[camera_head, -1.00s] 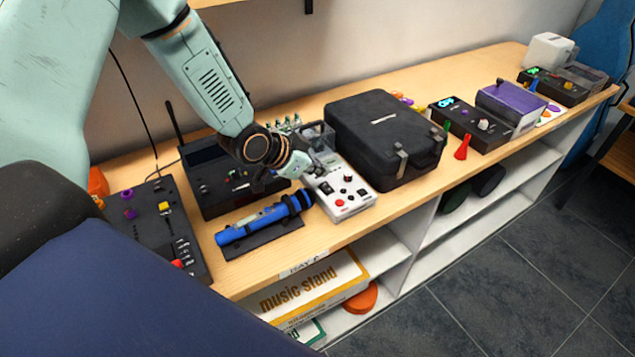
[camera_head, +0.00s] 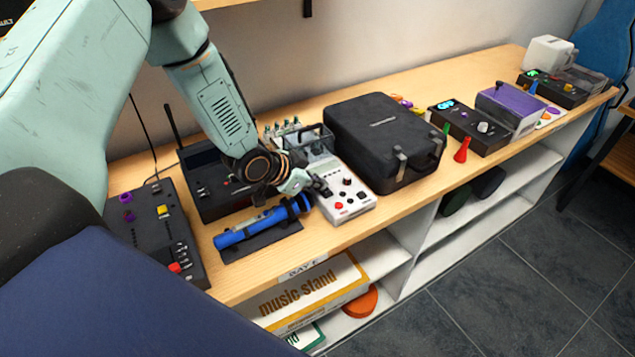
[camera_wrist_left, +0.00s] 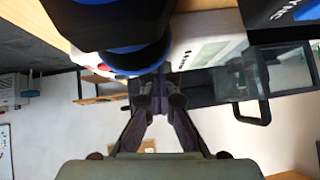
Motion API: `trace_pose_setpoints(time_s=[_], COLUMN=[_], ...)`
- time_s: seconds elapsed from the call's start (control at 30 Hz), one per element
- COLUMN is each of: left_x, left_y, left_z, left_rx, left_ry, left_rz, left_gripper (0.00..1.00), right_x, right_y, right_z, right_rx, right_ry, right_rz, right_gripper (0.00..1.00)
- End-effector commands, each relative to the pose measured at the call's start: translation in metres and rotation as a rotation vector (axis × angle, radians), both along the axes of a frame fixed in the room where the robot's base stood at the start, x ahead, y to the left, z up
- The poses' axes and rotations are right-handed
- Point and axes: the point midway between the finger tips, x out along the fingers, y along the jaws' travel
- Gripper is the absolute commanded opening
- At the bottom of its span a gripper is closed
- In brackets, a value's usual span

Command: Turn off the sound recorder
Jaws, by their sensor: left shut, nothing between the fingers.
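A white box with a small screen, a red button and black knobs (camera_head: 350,196) stands near the table's front edge. It looks like the sound recorder, but I cannot read a name on it. It also shows in the left wrist view (camera_wrist_left: 196,48). My left gripper (camera_head: 322,187) is shut and empty at the left part of its control face. Its fingertips (camera_wrist_left: 156,84) show close to the white box in the left wrist view. I cannot tell whether they touch it. The gripper hides some controls. My right gripper is not in view.
A blue cylinder (camera_head: 250,230) on a dark base lies left of the white box. A black case (camera_head: 375,130) stands close on its right. Dark control boxes (camera_head: 150,225) and a larger black unit (camera_head: 205,185) stand farther left. A clear-covered unit (camera_head: 316,137) is behind.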

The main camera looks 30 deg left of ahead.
Motion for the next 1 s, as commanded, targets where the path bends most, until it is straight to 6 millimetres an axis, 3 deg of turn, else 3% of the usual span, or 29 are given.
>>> trace_pose_setpoints(time_s=[0.57,1.0], left_x=[-0.012,-0.009], left_y=[-0.014,-0.015], left_z=[-0.001,0.007], left_rx=[0.000,0.000], left_ry=[0.012,0.006], left_rz=[-0.002,-0.001], left_gripper=[0.00,0.00], right_x=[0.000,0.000], right_y=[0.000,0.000], right_z=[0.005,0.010], right_rx=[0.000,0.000], right_ry=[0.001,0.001], right_rz=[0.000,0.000], right_gripper=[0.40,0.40])
